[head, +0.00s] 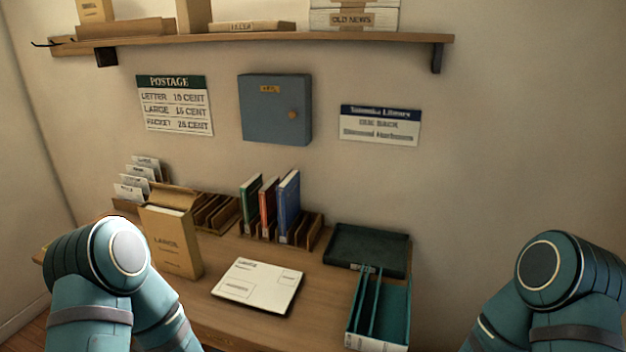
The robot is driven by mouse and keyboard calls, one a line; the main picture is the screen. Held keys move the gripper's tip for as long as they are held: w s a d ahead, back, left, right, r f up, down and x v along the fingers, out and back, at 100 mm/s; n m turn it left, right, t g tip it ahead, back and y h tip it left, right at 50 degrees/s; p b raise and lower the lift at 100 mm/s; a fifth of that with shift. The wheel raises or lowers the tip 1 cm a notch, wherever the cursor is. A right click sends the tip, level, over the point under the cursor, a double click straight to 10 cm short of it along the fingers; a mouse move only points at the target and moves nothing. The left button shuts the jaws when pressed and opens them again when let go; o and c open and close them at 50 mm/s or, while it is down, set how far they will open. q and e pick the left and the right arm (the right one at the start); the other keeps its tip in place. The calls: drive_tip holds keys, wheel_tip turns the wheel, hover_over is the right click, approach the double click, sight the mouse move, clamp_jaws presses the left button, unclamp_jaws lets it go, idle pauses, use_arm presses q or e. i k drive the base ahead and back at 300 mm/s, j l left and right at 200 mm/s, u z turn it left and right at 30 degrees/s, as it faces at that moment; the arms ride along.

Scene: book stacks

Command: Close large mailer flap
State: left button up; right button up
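The large mailer (172,242) stands upright at the left of the desk, a tan box-like envelope with "LARGE" printed on its front. Its flap (172,194) is up and tilted back at the top, and a pale edge shows in the opening below it. My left arm is at the lower left, in front of the desk, and covers part of the desk beside the mailer. My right arm is at the lower right, clear of the desk. Neither gripper shows in the head view.
A white addressed mailer (258,286) lies flat mid-desk. Books (267,208) stand in a wooden rack behind it. A dark green tray (366,250) and a teal divided box (379,310) are at right. Letters in a sorter (137,178) stand behind the large mailer.

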sight(179, 197)
drive_tip(key=j+u, duration=0.2)
drive_tip(key=u, duration=0.4)
drive_tip(key=i+j+u, duration=0.6)
drive_tip(key=i+j, duration=0.1)
drive_tip(key=i, duration=0.1)
